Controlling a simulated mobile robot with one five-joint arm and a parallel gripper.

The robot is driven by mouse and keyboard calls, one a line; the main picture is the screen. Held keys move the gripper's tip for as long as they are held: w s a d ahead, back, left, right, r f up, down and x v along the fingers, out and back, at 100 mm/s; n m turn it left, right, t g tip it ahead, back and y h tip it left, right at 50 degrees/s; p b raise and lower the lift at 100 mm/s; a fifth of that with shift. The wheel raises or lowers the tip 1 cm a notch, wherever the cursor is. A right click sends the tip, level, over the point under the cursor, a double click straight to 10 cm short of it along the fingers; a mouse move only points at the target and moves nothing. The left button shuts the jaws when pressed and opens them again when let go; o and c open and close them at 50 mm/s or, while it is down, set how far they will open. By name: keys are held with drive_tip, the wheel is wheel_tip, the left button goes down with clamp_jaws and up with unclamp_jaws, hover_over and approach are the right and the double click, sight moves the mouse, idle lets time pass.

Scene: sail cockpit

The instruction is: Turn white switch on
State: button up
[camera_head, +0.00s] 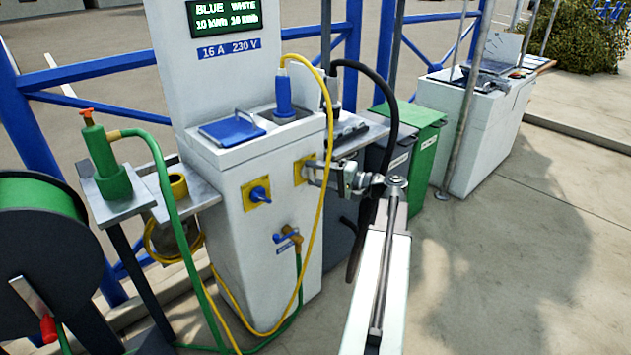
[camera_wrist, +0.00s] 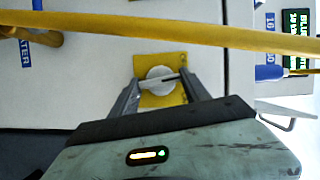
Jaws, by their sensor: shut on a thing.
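The white switch (camera_wrist: 157,73) is a round white knob with a narrow bar handle on a yellow plate (camera_wrist: 172,99). In the wrist view the bar lies nearly level, tilted slightly up to the right. My gripper (camera_wrist: 161,81) is shut on the bar, with one fingertip at each end. In the head view my gripper (camera_head: 314,173) reaches the yellow plate (camera_head: 301,169) on the front of the white pedestal (camera_head: 232,240). The gripper hides the knob there.
A blue switch (camera_head: 260,194) on a yellow plate sits to the left. A yellow cable (camera_head: 323,130) hangs close to my gripper and crosses the wrist view (camera_wrist: 160,27). A blue-handled tap (camera_head: 289,237) is below. Open pavement (camera_head: 510,260) lies to the right.

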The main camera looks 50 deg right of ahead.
drive_tip(key=m+t+b, duration=0.1)
drive_tip(key=m+b, duration=0.1)
drive_tip(key=m, duration=0.1)
drive_tip(key=m+t+b, duration=0.1)
drive_tip(key=m+b, duration=0.2)
drive_tip(key=m, duration=0.1)
drive_tip(key=m+t+b, duration=0.1)
drive_tip(key=m+b, duration=0.1)
drive_tip(key=m, duration=0.2)
drive_tip(key=shift+a+f+t+h, duration=0.15)
drive_tip(key=shift+f+t+h, duration=0.15)
drive_tip(key=shift+f+t, duration=0.1)
drive_tip(key=shift+r+m+b, duration=0.1)
drive_tip(key=shift+m+b, duration=0.2)
drive_tip(key=shift+b, duration=0.05)
drive_tip(key=o, duration=1.4)
drive_tip(key=b+v, duration=0.2)
drive_tip(key=v, duration=0.6)
